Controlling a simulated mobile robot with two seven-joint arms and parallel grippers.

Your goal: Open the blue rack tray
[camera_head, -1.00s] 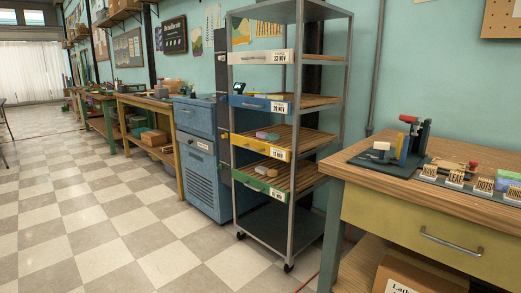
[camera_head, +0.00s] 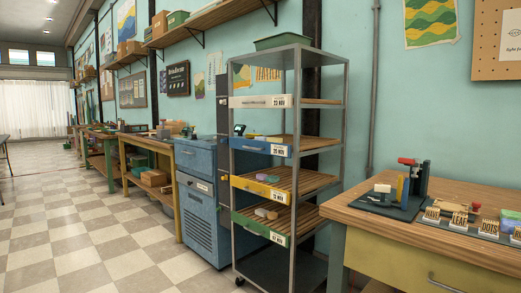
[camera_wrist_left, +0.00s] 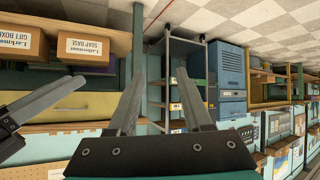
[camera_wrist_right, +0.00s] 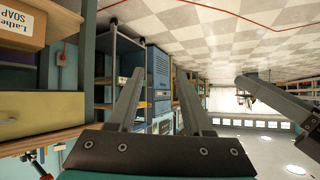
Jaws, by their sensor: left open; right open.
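The blue rack tray (camera_head: 252,146) has a blue front with a white label and sits in a tall grey metal rack (camera_head: 293,105). Its front lines up with the white tray (camera_head: 250,101) above and the yellow tray (camera_head: 252,187) below, and it looks pushed in. A small dark object stands at its left end. Neither gripper shows in the head view. My left gripper (camera_wrist_left: 158,76) is open and empty in the left wrist view, with the rack behind it. My right gripper (camera_wrist_right: 158,76) is open and empty in the right wrist view. Both are apart from the tray.
A green-fronted tray (camera_head: 258,224) with soap bars is lowest. A blue cabinet (camera_head: 200,200) stands directly left of the rack. A wooden workbench (camera_head: 450,225) with a stamping press (camera_head: 408,190) is at the right. The checkered floor (camera_head: 90,220) in front is clear.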

